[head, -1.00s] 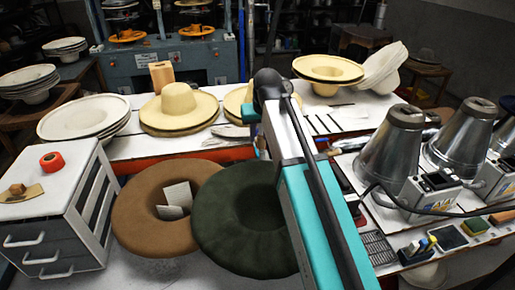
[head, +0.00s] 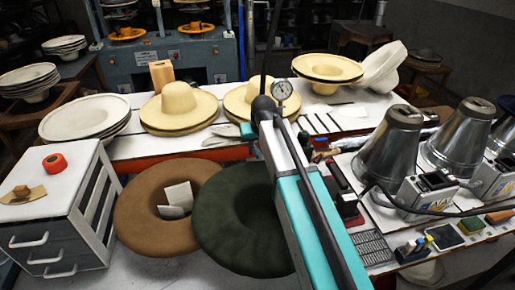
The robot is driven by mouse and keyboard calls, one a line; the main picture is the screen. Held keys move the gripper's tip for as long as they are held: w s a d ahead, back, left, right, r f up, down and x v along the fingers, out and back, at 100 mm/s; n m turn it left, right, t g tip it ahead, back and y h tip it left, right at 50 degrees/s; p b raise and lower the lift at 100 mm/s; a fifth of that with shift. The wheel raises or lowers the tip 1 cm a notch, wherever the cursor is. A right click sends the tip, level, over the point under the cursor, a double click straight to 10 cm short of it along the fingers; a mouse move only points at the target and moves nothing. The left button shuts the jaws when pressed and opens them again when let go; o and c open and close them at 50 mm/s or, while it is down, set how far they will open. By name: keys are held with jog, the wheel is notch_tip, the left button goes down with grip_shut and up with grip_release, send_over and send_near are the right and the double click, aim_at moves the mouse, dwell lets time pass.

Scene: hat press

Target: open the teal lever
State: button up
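My arm, with a white, teal and black link (head: 318,235), reaches up from the bottom right to the middle of the head view. Its dark rounded end (head: 263,107) is in front of the long white table. A small teal piece (head: 247,131) shows just left of that end and appears to be part of my arm. My gripper's fingers cannot be seen; they are out of sight beyond the arm. A round white dial gauge (head: 282,90) shows just right of the arm's end. I cannot make out a separate teal lever; the arm covers the area below the gauge.
Straw hats (head: 180,108) stand on the white table, left of my arm. A brown felt hat (head: 140,215) and a dark green one (head: 230,235) lie nearer. Metal cones (head: 390,148) stand at the right, with a black cable in front. A drawer cabinet (head: 85,170) is at left.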

jog(key=shift+f, duration=0.15)
grip_shut()
dwell(1.4)
jog(key=shift+d, duration=0.2)
jog(key=shift+w+a, duration=0.1)
jog(key=shift+a, duration=0.1)
